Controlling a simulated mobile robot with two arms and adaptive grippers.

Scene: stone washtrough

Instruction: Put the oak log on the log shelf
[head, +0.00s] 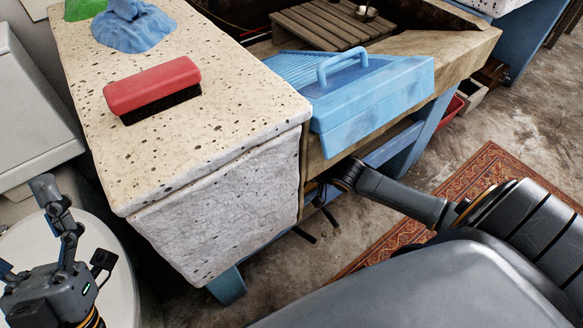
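I see no oak log in the head view, and I cannot make out a log shelf. My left gripper (52,205) is at the lower left, beside the stone trough's end and over a round white surface. It holds nothing that I can see, and its finger gap is not clear from this angle. My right arm comes in from the lower right. Its gripper (319,216) is low beside the trough, partly under the wooden worktop. Dark finger parts show there, but I cannot tell whether they are open or hold anything.
The speckled stone trough (225,190) carries a red brush (152,84) and a blue cloth (133,27). A blue box with a handle (375,100) stands on the wooden worktop (455,48). A patterned rug (480,172) lies on the concrete floor (535,100).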

